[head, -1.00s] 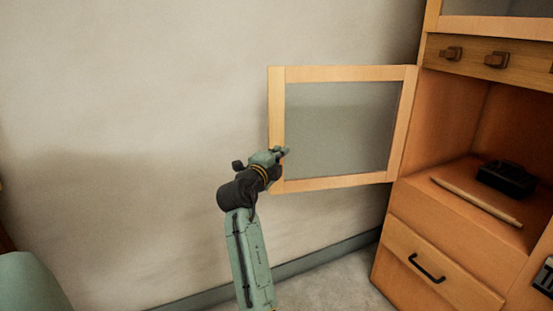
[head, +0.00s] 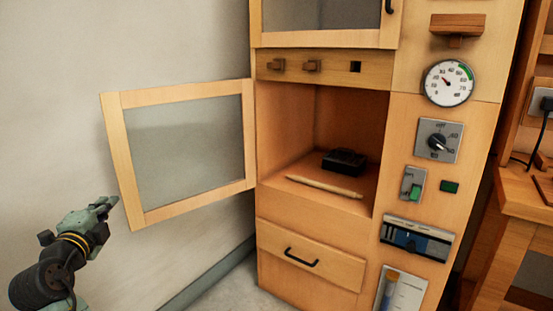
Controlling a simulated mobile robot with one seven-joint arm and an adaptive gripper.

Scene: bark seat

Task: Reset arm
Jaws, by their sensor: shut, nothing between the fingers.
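My gripper (head: 108,205) is at the lower left of the head view, on the dark wrist of my arm. It is shut and empty. Its tip is close to the lower left corner of an open glass-paned door (head: 130,200); I cannot tell whether they touch. The door has a light wood frame and swings out to the left of a wooden cabinet (head: 315,235). The lower part of my arm is cut off by the picture edge.
The cabinet's open compartment holds a black box (head: 344,161) and a pale stick (head: 325,188). Below is a drawer with a black handle (head: 301,258). A dial gauge (head: 448,83) and switches are on the right panel. A wooden bench (head: 525,200) stands at far right.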

